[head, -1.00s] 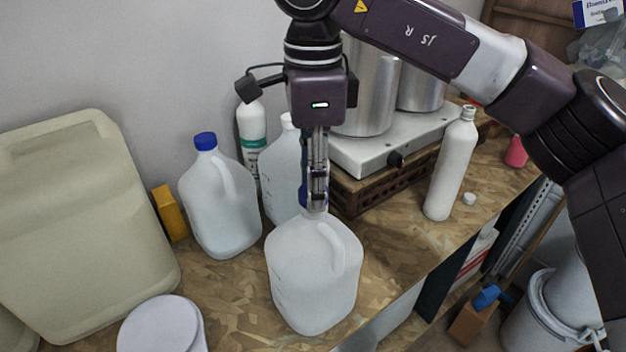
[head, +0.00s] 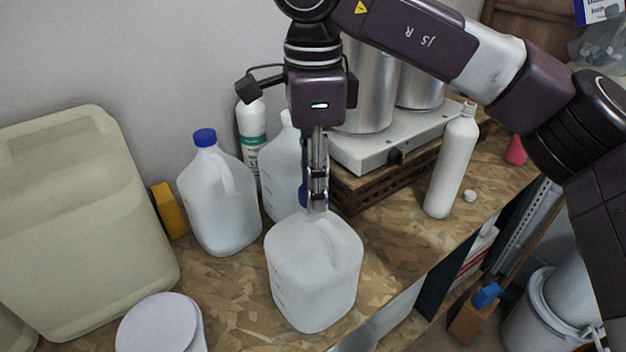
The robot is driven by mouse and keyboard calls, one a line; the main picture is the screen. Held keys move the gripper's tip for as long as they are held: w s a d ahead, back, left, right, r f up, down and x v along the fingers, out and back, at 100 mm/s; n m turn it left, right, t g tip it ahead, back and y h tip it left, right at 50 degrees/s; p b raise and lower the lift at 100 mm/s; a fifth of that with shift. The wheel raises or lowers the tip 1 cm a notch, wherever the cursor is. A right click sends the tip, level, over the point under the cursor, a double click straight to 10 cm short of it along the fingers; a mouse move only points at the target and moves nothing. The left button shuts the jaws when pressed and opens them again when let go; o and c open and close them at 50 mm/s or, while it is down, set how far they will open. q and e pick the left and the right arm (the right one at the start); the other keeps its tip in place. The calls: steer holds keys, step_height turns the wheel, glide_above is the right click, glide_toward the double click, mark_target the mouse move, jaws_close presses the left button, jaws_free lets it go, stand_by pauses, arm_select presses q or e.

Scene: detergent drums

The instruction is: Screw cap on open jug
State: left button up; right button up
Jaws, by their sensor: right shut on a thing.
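A translucent white jug (head: 312,280) stands upright at the front of the wooden worktop. My right gripper (head: 316,205) points straight down over the top of this jug. It is shut on a small blue cap (head: 303,197), of which only a sliver shows at the left of the fingers. The fingers hide the jug's mouth, so I cannot tell how the cap sits on it. My left gripper is not in view.
A blue-capped jug (head: 217,200) stands to the left, and another jug (head: 281,170) stands behind the fingers. A white tub (head: 160,325) and a large beige canister (head: 75,230) are at the left.

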steer(key=shift+f, duration=0.25)
stand_by(0.4)
steer(key=shift+f+m+b, duration=0.15)
steer(key=shift+m+b, duration=0.3)
steer(key=shift+m, duration=0.15)
steer(key=m+b, duration=0.1)
steer(key=m, duration=0.1)
steer(key=shift+m, duration=1.3)
steer(key=m+b, duration=0.1)
steer(key=m, duration=0.2)
steer(key=shift+f, duration=0.1)
steer(key=m+b, duration=0.1)
steer(key=m, duration=0.1)
steer(key=shift+m, duration=0.4)
